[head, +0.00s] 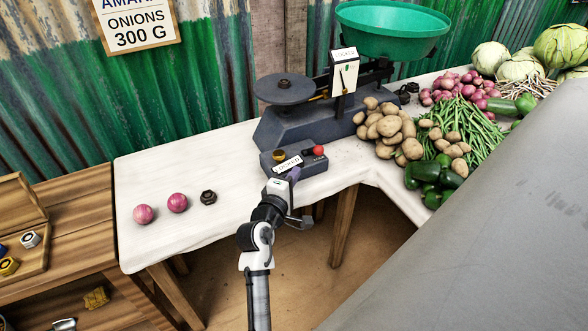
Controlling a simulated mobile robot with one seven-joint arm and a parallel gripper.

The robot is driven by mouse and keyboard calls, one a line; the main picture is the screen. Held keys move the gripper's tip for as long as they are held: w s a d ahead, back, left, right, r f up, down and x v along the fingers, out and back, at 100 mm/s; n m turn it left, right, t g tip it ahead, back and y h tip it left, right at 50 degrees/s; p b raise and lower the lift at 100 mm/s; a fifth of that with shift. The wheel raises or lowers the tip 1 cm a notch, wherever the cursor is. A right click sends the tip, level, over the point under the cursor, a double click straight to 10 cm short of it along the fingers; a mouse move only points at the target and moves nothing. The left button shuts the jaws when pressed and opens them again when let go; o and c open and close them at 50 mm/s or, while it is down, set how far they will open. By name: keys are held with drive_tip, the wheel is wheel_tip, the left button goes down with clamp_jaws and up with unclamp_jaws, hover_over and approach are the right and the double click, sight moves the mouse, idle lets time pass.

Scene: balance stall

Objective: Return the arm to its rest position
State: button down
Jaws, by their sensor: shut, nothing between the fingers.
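My arm reaches up from the bottom middle of the head view. My gripper (294,174) is shut and empty at its end, in front of a small dark control box (316,163) on the white-topped table. The fingertips overlap the box in the picture; I cannot tell whether they touch it. The box has a gold knob, a red button and a label reading LOCKED. Behind it stands a dark balance scale (307,128) with a flat plate (284,89) and a green bowl (393,30), both seemingly empty from here.
Two onions (177,203) and a dark nut-shaped weight (208,197) lie on the table's left part. Potatoes (387,130), green beans (464,125) and other vegetables crowd the right. A wooden shelf (84,232) stands left. A large grey surface (480,240) fills the lower right.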

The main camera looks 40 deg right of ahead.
drive_tip(key=shift+s+a+f, duration=0.1)
drive_tip(key=shift+s+a, duration=0.1)
drive_tip(key=shift+a, duration=0.3)
